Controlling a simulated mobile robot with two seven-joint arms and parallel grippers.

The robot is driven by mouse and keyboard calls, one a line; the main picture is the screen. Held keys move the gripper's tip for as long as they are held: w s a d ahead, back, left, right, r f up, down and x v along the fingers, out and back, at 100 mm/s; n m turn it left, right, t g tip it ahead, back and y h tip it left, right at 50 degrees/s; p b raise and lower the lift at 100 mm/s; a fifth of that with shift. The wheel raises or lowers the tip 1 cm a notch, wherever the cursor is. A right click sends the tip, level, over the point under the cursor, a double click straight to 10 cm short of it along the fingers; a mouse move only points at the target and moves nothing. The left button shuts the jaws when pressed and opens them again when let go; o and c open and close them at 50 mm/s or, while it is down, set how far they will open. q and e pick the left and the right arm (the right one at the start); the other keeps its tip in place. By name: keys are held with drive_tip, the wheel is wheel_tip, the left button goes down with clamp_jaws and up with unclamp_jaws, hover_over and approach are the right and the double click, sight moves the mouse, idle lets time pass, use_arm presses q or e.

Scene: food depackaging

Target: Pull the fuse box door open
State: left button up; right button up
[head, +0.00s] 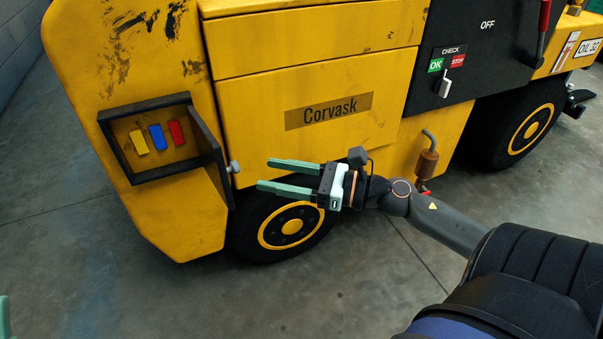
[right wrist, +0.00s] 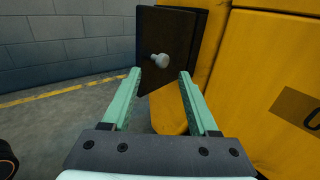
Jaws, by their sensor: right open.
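The fuse box (head: 120,160) is a dark frame on the yellow machine's left end, with yellow, blue and red fuses showing inside. Its dark door (head: 211,150) stands swung out at the box's right side. The door's pale round knob (head: 234,167) faces right, towards my right gripper (head: 263,174). That gripper is open and empty, its green fingers pointing left, a little short of the knob in the head view. In the right wrist view the knob (right wrist: 160,61) shows between the fingertips. Only a green sliver of my left gripper (head: 4,318) shows at the left edge.
The yellow machine body (head: 260,95) lies behind the door, with a wheel (head: 292,227) below my right gripper. A dark control panel (head: 470,50) with a switch is further right. The grey floor (head: 200,300) in front is clear.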

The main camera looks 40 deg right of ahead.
drive_tip(key=shift+v, duration=2.2)
